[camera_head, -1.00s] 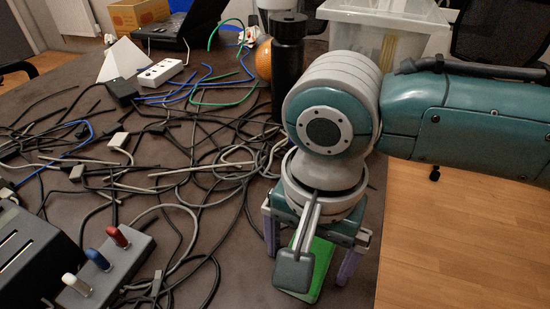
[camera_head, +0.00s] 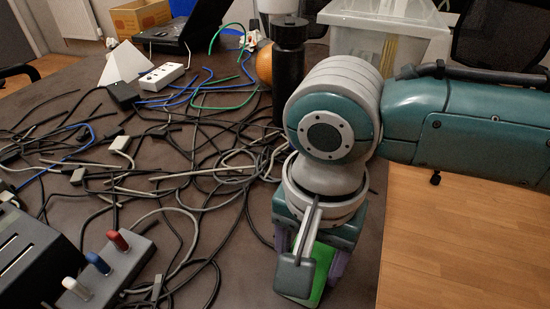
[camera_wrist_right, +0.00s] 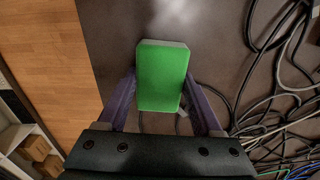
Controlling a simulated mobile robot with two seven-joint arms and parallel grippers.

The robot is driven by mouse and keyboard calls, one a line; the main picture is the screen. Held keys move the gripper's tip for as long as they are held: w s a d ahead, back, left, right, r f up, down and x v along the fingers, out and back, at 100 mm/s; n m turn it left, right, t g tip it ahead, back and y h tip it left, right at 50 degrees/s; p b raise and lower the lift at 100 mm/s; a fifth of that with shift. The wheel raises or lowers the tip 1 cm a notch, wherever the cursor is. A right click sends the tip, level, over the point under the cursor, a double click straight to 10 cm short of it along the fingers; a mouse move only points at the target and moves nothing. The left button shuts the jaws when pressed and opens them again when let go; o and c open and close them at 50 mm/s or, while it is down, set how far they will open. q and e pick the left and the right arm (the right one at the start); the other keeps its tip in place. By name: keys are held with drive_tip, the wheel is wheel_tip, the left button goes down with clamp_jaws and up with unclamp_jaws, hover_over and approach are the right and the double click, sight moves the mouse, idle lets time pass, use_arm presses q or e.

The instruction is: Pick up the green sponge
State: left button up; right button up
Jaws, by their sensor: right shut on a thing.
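The green sponge (camera_head: 322,268) is at the table's right side in the head view, partly hidden behind my right gripper and wrist. In the right wrist view the sponge (camera_wrist_right: 162,76) is a green block with a pale far side. It lies between the two purple fingers of my right gripper (camera_wrist_right: 158,92), which is shut on it. In the head view my right gripper (camera_head: 312,262) points down over the sponge. I cannot tell whether the sponge still touches the table. My left gripper is not in view.
Tangled cables (camera_head: 180,190) cover the middle of the table. A black bottle (camera_head: 289,75) stands behind my right arm, beside an orange ball (camera_head: 264,64). A switch box (camera_head: 110,270) is at the front left. The table edge lies just right of the gripper.

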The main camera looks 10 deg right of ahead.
wheel_tip(320, 180, up, 20)
drive_tip(key=p, duration=0.6)
drive_tip(key=shift+p, duration=0.3)
